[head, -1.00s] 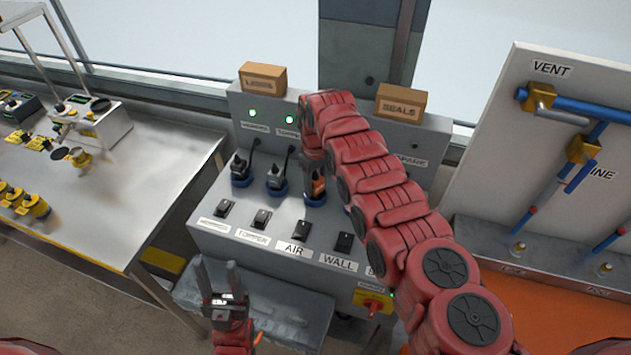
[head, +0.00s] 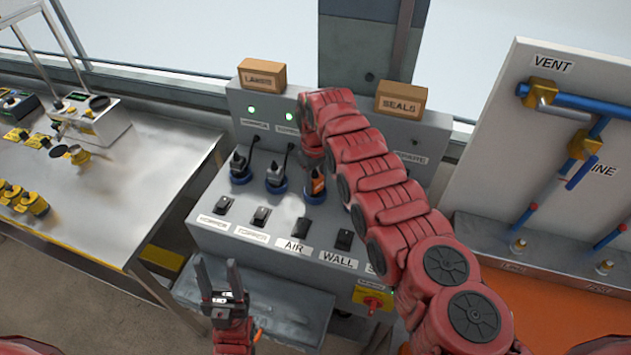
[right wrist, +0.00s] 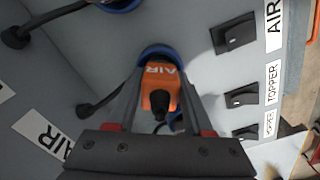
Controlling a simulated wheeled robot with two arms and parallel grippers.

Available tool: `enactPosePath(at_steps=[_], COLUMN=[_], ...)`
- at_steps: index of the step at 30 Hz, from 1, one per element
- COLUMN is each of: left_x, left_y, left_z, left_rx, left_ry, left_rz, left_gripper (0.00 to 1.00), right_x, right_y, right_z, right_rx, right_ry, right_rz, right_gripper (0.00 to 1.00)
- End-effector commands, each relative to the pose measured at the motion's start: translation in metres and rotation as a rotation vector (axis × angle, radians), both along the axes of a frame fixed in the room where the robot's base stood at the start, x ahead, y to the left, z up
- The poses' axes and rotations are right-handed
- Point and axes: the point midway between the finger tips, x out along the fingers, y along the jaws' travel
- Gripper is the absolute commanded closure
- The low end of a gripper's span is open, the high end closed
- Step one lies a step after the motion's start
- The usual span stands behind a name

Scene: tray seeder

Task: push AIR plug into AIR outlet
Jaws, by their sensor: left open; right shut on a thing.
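The orange AIR plug (right wrist: 160,92) is between the fingers of my right gripper (right wrist: 160,85), which is shut on it. The plug's front end sits at the blue AIR outlet ring (right wrist: 157,52); how deep it is cannot be told. In the head view the plug (head: 316,184) shows above the blue outlet (head: 315,197), above the AIR label and its switch. My right arm hides the outlets farther right. My left gripper (head: 220,278) is open and empty, low in front of the panel.
Two dark plugs (head: 240,165) (head: 276,176) stand in blue outlets to the left. Black switches (head: 302,228) line the panel front. A LAMPS box (head: 262,75) and a SEALS box (head: 401,100) sit on top. A steel table (head: 150,180) is at left, a valve board (head: 530,140) at right.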

Motion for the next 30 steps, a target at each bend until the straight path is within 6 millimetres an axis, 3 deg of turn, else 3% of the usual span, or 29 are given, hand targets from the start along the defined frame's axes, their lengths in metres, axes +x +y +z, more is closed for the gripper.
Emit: enactPosePath(at_steps=[26,27,30], left_x=[0.0,-0.0001,0.0], left_y=[0.0,0.0,0.0], left_z=[-0.007,-0.0064,-0.0062], left_rx=[0.0,0.0,0.0], left_ry=[0.0,0.0,0.0], left_rz=[0.0,0.0,0.0], left_gripper=[0.5,0.5,0.5], right_x=[0.0002,0.0002,0.0002], right_y=[-0.0001,-0.0001,-0.0001], right_z=[-0.0072,-0.0068,-0.0064], right_rx=[0.001,0.0,0.0], right_ry=[-0.001,0.0,0.0], right_rz=[0.0,0.0,0.0], right_gripper=[1.0,0.45,0.27])
